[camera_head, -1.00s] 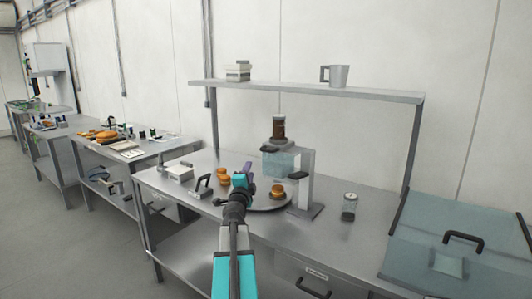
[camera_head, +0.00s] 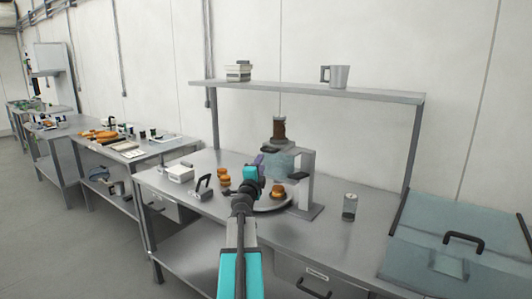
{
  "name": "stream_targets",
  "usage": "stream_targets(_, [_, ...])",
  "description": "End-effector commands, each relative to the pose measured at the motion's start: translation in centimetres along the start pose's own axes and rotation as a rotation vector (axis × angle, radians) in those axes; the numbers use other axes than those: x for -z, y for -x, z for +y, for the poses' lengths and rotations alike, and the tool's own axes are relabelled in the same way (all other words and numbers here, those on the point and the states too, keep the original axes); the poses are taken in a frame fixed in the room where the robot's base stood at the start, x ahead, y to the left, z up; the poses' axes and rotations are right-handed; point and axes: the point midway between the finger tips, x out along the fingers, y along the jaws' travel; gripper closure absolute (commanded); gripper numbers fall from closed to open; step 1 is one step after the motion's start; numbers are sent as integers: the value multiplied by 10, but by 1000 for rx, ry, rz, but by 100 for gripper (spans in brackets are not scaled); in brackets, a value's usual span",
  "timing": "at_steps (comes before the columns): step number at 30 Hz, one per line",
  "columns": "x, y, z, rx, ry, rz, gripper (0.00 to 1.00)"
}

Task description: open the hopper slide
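The hopper (camera_head: 279,130) is a small clear cylinder with brown filling, upright on top of the grey dispenser stand (camera_head: 304,183). A pale blue translucent block (camera_head: 280,165) sits below it on the stand. A dark tab juts left just under the hopper; my gripper now overlaps that spot, so the slide is hard to make out. My gripper (camera_head: 258,162) is at the left side of the dispenser head, its purple tip close to the block. I cannot tell whether it touches anything, or how far apart its fingers are.
A round plate (camera_head: 272,206) under the dispenser carries a filled bun (camera_head: 278,192); more buns (camera_head: 224,176) sit to its left. A glass jar (camera_head: 349,207) stands right of the stand. A shelf (camera_head: 300,91) runs above. A lidded glass case (camera_head: 460,240) fills the right end.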

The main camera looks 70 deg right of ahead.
Motion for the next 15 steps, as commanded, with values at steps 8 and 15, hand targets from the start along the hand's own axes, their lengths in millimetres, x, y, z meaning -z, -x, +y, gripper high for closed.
stream_targets(8, [0, -27, 0, 0, 1, 0, 69])
stream_targets(15, [0, -48, 0, 0, -1, 1, 69])
